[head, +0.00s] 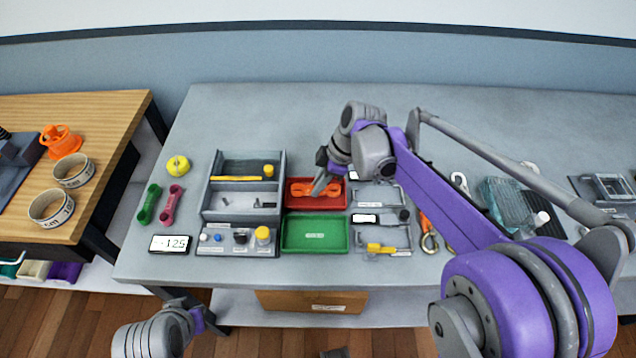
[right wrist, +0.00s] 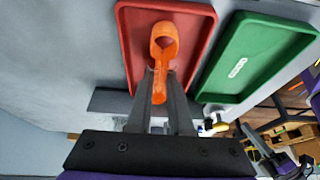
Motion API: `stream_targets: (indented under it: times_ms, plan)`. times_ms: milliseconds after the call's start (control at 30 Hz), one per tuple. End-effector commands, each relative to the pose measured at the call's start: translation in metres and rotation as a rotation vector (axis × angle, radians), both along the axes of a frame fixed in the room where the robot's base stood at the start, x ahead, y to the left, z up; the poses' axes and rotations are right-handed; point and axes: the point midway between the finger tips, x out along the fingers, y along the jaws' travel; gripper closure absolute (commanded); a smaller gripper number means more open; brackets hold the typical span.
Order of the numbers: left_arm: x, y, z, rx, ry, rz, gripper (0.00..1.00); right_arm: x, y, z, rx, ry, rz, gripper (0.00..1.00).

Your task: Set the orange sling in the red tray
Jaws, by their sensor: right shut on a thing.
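The orange sling (head: 312,190) shows over the red tray (head: 337,204) in the head view, partly hidden by my right gripper (head: 321,180). In the right wrist view the sling (right wrist: 163,42) has a looped end over the floor of the red tray (right wrist: 193,60). Its near end is between the fingers of my right gripper (right wrist: 161,82), which is shut on it. I cannot tell whether the sling touches the tray floor. My left gripper is not clearly in view; only part of that arm shows at the bottom left.
A green tray (head: 338,235) lies just in front of the red one. A grey divided box (head: 208,195) stands to the left. Grey trays with small items lie to the right. Green and pink slings (head: 172,204) and a display (head: 169,244) lie at the left.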

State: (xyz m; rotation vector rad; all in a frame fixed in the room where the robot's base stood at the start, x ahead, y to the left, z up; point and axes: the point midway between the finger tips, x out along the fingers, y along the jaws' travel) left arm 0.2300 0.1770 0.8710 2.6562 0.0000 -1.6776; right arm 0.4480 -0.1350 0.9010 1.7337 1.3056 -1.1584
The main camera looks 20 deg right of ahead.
Motion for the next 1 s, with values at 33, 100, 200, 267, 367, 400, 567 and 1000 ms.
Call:
stream_targets:
  times_ms: [33, 100, 200, 267, 367, 400, 567, 1000]
  plan:
    - [0.0, 0.0, -0.0001, 0.0, 0.0, 0.0, 1.0, 0.0, 0.0, 0.0, 0.0, 0.0, 0.0, 1.0]
    - [0.0, 0.0, -0.0002, 0.0, 0.0, 0.0, 1.0, 0.0, 0.0, -0.0005, 0.0, 0.0, 0.0, 1.0]
    - [-0.0001, 0.0, -0.0006, 0.0, 0.0, 0.0, 1.0, 0.0001, 0.0, -0.0019, 0.0, 0.0, 0.0, 1.0]
    - [-0.0002, 0.0, -0.0008, 0.0, 0.0, 0.0, 1.0, 0.0001, 0.0001, -0.0027, 0.0, 0.0, 0.0, 1.0]
    - [-0.0002, 0.0, -0.0008, 0.0, 0.0, 0.0, 1.0, 0.0001, 0.0001, -0.003, 0.0, 0.0, 0.0, 1.0]
    - [-0.0002, 0.0, -0.0008, 0.0, 0.0, 0.0, 1.0, 0.0001, 0.0001, -0.003, 0.0, 0.0, 0.0, 1.0]
    - [-0.0002, 0.0, -0.0008, 0.0, 0.0, 0.0, 1.0, 0.0001, 0.0001, -0.0029, 0.0, 0.0, 0.0, 0.69]
    - [-0.0002, 0.0, -0.0008, 0.0, 0.0, 0.0, 1.0, 0.0001, 0.0001, -0.0029, 0.0, 0.0, 0.0, 0.28]
